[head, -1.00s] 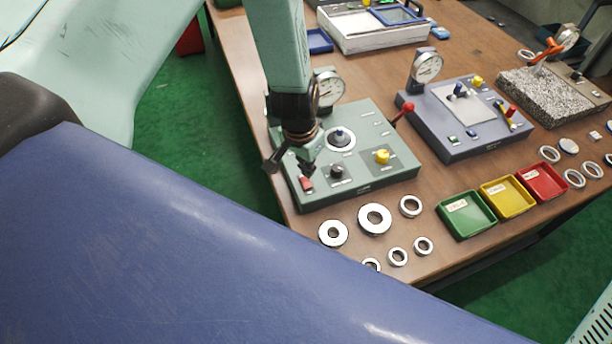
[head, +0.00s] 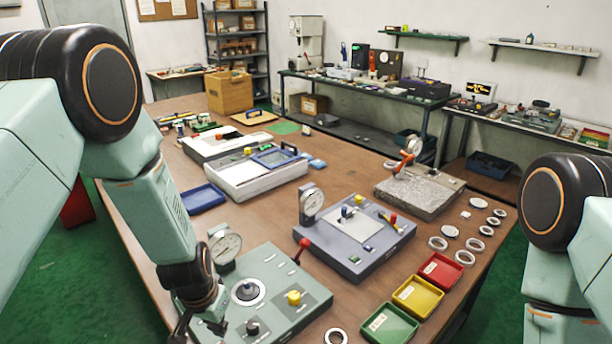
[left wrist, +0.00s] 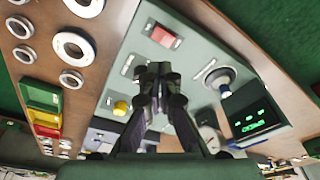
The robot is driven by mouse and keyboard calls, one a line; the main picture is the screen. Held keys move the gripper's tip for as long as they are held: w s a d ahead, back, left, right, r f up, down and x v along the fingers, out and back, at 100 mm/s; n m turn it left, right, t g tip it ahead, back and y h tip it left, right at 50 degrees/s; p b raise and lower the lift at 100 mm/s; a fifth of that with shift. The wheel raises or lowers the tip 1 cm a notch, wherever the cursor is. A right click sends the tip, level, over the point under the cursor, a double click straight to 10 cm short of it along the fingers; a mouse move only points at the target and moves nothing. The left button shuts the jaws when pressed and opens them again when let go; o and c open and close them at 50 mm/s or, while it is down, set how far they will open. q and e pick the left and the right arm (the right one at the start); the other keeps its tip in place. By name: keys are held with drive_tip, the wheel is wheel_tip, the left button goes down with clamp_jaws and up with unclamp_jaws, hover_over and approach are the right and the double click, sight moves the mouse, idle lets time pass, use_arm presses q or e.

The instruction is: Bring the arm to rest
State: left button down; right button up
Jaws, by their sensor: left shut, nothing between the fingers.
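My left gripper (head: 190,324) hangs over the near left part of the green gauge station (head: 284,270), fingers pointing down. In the left wrist view my left gripper (left wrist: 155,72) has its fingers together with nothing between them. Below it in that view lie the station's panel, a red switch (left wrist: 165,36) and a yellow knob (left wrist: 121,107). I cannot tell the exact gap between fingertips and panel. My right arm (head: 562,210) shows at the right edge of the head view; its gripper is out of the picture.
A blue-grey gauge station (head: 360,250) and a granite block (head: 415,192) stand further right on the table. Green (head: 390,326), yellow (head: 418,297) and red (head: 440,270) trays line the front. Several metal rings lie nearby. A blue tray (head: 203,198) is behind the green station.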

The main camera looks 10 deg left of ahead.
use_arm(q)
drive_tip(key=shift+w+a+n+t, duration=0.15)
drive_tip(key=shift+a+n+t, duration=0.1)
drive_tip(key=shift+n+t, duration=0.05)
drive_tip(key=s+f+n+g+b, duration=0.1)
drive_tip(key=s+f+g+b, duration=0.1)
drive_tip(key=s+f+b, duration=1.8)
drive_tip(key=s+f, duration=0.6)
drive_tip(key=s, duration=0.3)
drive_tip(key=shift+d+f+n+g, duration=0.25)
drive_tip(key=shift+f+n+g, duration=0.05)
drive_tip(key=shift+f+n, duration=0.1)
drive_tip(key=shift+r, duration=0.1)
